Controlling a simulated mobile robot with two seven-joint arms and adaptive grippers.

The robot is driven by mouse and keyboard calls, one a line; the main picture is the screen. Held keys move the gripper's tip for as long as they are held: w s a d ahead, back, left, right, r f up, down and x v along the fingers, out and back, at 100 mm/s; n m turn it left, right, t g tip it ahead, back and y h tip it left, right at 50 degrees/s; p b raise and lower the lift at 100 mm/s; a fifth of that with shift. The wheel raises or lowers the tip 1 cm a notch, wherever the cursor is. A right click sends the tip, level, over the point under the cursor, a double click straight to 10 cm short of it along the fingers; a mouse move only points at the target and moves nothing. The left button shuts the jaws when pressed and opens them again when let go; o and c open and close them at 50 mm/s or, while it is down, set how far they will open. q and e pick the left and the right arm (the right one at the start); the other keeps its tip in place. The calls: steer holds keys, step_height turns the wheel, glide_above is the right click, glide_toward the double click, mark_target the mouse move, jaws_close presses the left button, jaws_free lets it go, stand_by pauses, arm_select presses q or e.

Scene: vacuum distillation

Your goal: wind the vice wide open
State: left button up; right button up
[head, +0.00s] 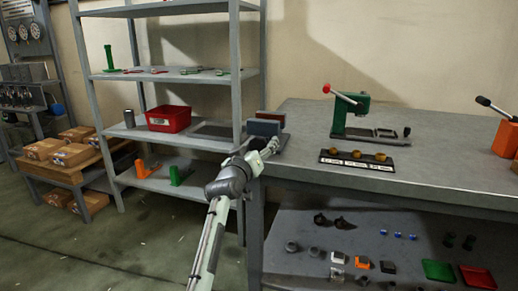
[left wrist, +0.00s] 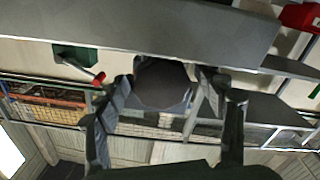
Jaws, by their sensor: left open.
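The vice (head: 264,127) stands at the left end of the workbench in the head view. It shows a blue block in front and a brownish block behind, with a gap that I cannot judge well. My left gripper (head: 269,149) is at the near side of the vice, low by the bench's corner. In the left wrist view my left gripper (left wrist: 168,100) has its fingers spread apart. A dark rounded part (left wrist: 162,84) shows between the fingers; I cannot tell whether they touch it. The vice's handle is not clearly seen. My right gripper is not in view.
The workbench (head: 440,180) carries a green press (head: 352,115) with a red-knobbed lever and a block with brass-coloured pieces (head: 356,158). A shelf rack with a red bin (head: 168,119) stands close on the left. Small parts lie on the bench's lower shelf.

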mark_target(259, 137)
arm_select(q)
step_height(259, 137, up, 10)
steer(key=shift+f, duration=0.2)
steer(key=shift+f, duration=0.1)
